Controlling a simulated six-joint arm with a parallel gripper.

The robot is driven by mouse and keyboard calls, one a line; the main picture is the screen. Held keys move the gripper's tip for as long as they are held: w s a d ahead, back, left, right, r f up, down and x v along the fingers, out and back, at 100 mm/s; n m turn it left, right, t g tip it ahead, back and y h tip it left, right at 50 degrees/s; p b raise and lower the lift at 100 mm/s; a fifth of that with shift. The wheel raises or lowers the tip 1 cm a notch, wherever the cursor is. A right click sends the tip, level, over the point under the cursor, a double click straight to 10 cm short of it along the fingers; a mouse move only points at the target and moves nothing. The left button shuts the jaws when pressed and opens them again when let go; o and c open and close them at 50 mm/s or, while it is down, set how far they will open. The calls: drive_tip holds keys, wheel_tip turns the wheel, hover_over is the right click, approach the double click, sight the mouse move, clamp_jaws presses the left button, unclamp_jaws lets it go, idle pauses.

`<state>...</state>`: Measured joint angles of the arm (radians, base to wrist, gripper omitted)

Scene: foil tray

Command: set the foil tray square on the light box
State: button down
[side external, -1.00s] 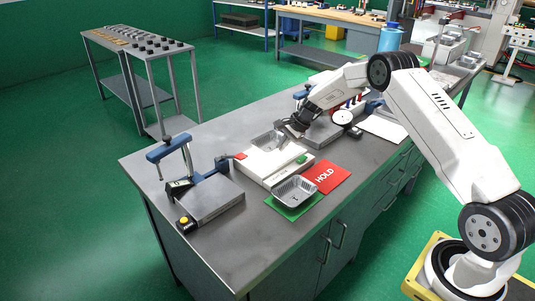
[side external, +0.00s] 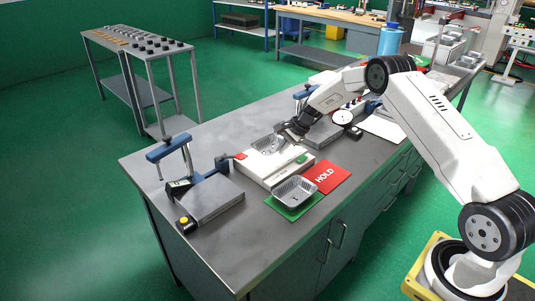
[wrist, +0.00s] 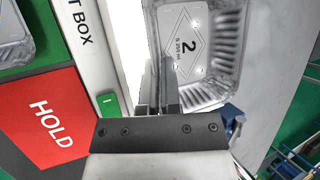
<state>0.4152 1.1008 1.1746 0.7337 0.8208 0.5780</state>
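The foil tray (wrist: 205,45), a ribbed silver tray with a "2" label on its floor, shows at the far side of the light box in the side external view (side external: 266,144). The light box (side external: 262,174) is a low white box with a lit top and a green switch. My gripper (wrist: 163,85) is at the tray's near rim, its fingers close together with the thin wall seemingly between them; it also shows in the side external view (side external: 290,135). The tray overlaps the lit top in the wrist view. I cannot tell whether its underside touches the box.
A second foil tray (side external: 295,191) sits on a green mat (side external: 272,205) in front of the light box, beside a red HOLD card (side external: 327,178). A grey plate with a blue clamp (side external: 170,149) stands left. A dial gauge (side external: 342,118) stands right.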

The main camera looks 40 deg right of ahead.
drive_tip(key=shift+f, duration=0.25)
idle(0.6)
drive_tip(key=c, duration=0.7)
unclamp_jaws()
drive_tip(key=shift+c, duration=0.2)
drive_tip(key=shift+s, duration=0.1)
drive_tip(key=shift+v, duration=3.9)
drive_tip(key=shift+a+r, duration=0.1)
drive_tip(key=s+a+r+n+h, duration=0.1)
drive_tip(key=s+a+n, duration=0.4)
drive_tip(key=s, duration=0.4)
drive_tip(key=s+a+r+n+g+h, duration=0.1)
drive_tip(key=s+a+r+n+h, duration=0.1)
drive_tip(key=s+a+n, duration=0.4)
drive_tip(key=s+a+r+n+h, duration=0.1)
drive_tip(key=s+a+n, duration=0.5)
drive_tip(key=s, duration=0.7)
drive_tip(key=shift+a+r+g+h, duration=0.15)
drive_tip(key=shift+a+g+h, duration=0.15)
drive_tip(key=shift+a, duration=0.85)
